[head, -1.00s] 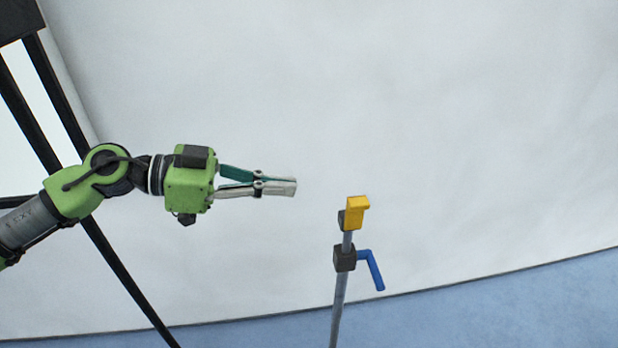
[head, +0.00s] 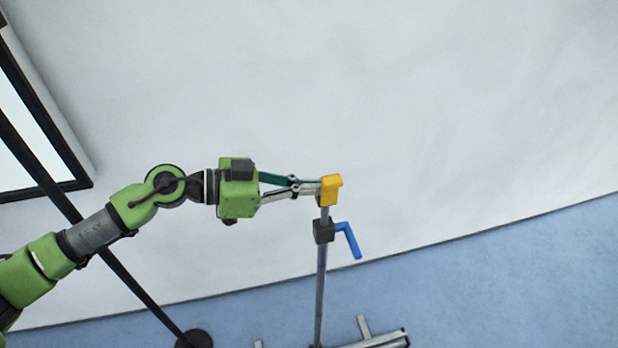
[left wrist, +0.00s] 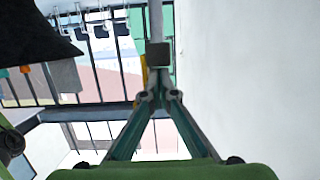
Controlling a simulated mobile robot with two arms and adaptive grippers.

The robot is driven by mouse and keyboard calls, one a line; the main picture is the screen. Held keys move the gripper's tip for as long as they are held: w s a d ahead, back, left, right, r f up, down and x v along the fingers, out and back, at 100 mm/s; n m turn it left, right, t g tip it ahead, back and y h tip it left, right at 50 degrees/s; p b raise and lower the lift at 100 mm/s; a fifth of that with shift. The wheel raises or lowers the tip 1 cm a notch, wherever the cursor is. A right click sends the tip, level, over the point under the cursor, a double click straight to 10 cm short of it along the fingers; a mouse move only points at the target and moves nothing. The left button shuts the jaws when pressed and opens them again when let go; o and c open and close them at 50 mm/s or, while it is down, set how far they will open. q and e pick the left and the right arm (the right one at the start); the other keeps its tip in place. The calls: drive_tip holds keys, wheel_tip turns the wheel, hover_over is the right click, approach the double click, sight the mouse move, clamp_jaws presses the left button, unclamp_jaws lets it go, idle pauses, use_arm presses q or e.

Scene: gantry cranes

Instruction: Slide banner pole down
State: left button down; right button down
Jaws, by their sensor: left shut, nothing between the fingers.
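The banner pole (head: 321,280) is a thin grey upright with a yellow hooked cap (head: 330,191) on top. A dark collar (head: 323,231) with a blue bent handle (head: 349,240) sits just below the cap. My left gripper (head: 313,187) is shut and empty, its fingertips pointing right at the left side of the yellow cap. I cannot tell whether they touch it. In the left wrist view the fingers (left wrist: 157,95) converge in front of the cap (left wrist: 143,68) and partly hide it. My right gripper is not in view.
The pole's foot is near a grey metal base (head: 380,341) on the blue floor (head: 480,280). A large pale wall or panel (head: 450,100) lies behind. A black stand with a round foot (head: 194,339) is at lower left. Space right of the pole looks clear.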

sight(321, 219)
use_arm(q)
wheel_tip(321, 219, down, 10)
drive_tip(key=shift+r+b, duration=0.1)
drive_tip(key=shift+b, duration=0.95)
